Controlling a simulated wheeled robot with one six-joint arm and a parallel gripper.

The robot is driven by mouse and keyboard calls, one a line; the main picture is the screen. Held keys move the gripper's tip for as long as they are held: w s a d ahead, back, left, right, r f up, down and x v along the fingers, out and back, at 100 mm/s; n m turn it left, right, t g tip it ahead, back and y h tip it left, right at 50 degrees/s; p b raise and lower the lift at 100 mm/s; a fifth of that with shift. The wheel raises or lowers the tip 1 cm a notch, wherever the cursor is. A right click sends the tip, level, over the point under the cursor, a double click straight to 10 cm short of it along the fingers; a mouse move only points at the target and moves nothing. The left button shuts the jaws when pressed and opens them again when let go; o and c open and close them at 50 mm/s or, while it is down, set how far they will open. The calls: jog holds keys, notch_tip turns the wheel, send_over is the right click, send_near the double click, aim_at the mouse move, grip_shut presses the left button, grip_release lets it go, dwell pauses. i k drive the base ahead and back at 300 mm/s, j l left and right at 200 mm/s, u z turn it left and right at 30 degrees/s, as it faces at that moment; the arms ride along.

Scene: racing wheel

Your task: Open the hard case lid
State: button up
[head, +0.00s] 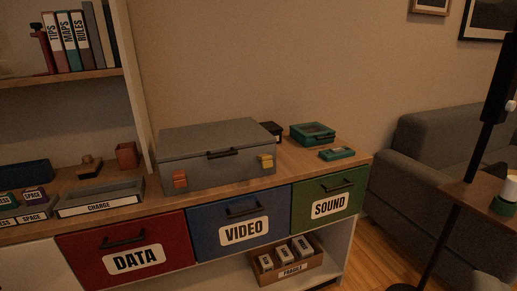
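The grey hard case (215,160) sits on the wooden top of the cabinet in the middle of the head view. Its lid (207,138) is down. A black handle (222,153) is on the front. An orange latch (180,179) is at the front left and a yellow latch (266,162) at the front right. I cannot tell whether either latch is fastened. My gripper is not in view.
Right of the case are a green box (313,133) and a small green item (337,153). Left is a grey CHANGE tray (100,200). Below are shut DATA (88,255), VIDEO (225,212) and SOUND (347,190) drawers. A black pole (478,150) and grey sofa (440,165) stand right.

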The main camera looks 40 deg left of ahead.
aim_at(179, 143)
jog(key=u, duration=1.3)
